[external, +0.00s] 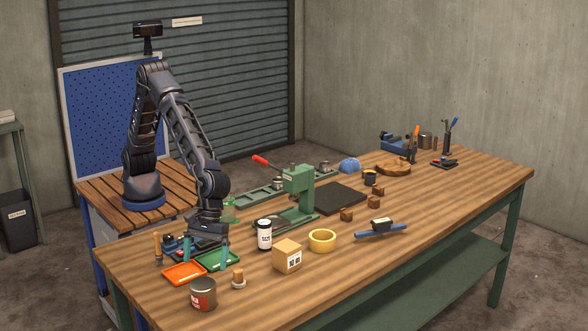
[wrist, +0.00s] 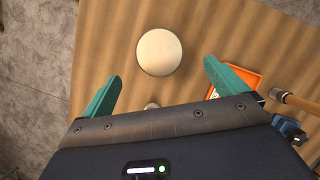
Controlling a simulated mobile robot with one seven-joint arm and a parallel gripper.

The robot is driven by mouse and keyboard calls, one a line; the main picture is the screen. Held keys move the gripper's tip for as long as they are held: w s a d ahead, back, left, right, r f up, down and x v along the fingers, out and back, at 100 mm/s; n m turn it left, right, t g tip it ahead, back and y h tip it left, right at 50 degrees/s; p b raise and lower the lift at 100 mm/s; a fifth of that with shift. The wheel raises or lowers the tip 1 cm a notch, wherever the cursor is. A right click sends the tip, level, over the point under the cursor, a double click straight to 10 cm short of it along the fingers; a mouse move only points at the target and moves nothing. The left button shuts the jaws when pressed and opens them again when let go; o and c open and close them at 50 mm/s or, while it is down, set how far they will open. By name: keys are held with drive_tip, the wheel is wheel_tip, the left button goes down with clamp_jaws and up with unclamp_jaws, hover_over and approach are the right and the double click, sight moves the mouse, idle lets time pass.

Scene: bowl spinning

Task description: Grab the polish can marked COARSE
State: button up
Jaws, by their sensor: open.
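A metal can with a red and white label (external: 203,294) stands upright at the table's near left corner in the external view. Its lettering is too small to read, so I cannot confirm COARSE. A pale round lid in the wrist view (wrist: 159,52), apparently this can's, lies ahead of the fingertips and between their lines. My gripper (external: 205,252) points down over the small trays, behind the can and apart from it. Its teal fingers are spread and empty in the wrist view (wrist: 161,82).
An orange tray (external: 184,274) and a green tray (external: 217,261) lie under my gripper. A cardboard box (external: 287,256), a white bottle with a black band (external: 264,235) and yellow tape (external: 322,240) are farther right.

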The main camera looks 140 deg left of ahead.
sight(203, 283)
drive_tip(key=x, duration=1)
drive_tip(key=shift+f, duration=0.4)
drive_tip(key=c, duration=1.1)
drive_tip(key=shift+c, duration=0.8)
drive_tip(key=shift+r, duration=0.2)
